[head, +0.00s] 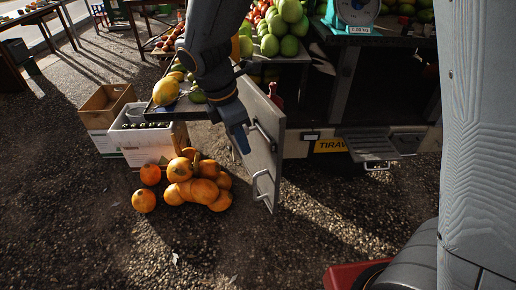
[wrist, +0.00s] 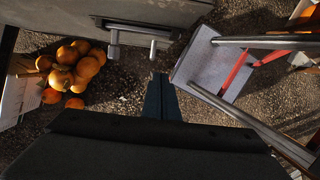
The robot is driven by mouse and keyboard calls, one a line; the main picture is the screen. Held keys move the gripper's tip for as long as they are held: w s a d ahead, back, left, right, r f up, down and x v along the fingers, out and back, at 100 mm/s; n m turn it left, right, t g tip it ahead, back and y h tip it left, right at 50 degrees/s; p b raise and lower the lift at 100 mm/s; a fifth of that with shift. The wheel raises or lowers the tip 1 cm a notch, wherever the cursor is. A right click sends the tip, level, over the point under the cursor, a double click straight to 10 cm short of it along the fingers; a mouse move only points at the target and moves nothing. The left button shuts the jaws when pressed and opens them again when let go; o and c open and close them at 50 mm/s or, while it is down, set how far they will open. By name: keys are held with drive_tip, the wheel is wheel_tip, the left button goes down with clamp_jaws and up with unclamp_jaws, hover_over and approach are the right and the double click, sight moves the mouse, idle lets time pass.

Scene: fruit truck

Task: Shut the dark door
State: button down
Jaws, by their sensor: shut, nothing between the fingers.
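The dark door (head: 258,157) is a grey panel standing open, sticking out from the truck towards me. It carries metal handles, one upper and one lower (head: 262,186). In the wrist view the door (wrist: 195,12) runs along the top, with a handle (wrist: 115,42) and metal bar at its lower edge. My gripper (head: 241,139) is shut and empty, close to the door's upper part and overlapping its left side in the head view. In the wrist view its fingertips (wrist: 160,78) are just below the door's edge, apart from the handle. I cannot tell whether it touches the door.
Orange gourds (head: 192,189) lie on the gravel left of the door, beside a white crate (head: 135,137) and a cardboard box (head: 104,103). A fruit tray (head: 180,107) stands above them. The truck's lower edge (head: 340,143) is to the right. Gravel in front is clear.

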sight(266, 162)
drive_tip(key=shift+w+d+f+p, duration=0.3)
drive_tip(key=shift+d+f+p, duration=0.2)
drive_tip(key=shift+d+f, duration=0.8)
drive_tip(key=shift+w+d+f+p, duration=0.4)
drive_tip(key=shift+d+f, duration=0.35)
drive_tip(key=shift+f, duration=1.05)
drive_tip(key=shift+w+d+f+p, duration=0.25)
drive_tip(key=shift+d+f+p, duration=0.3)
drive_tip(key=shift+d+f, duration=0.75)
drive_tip(key=shift+a+f, duration=0.25)
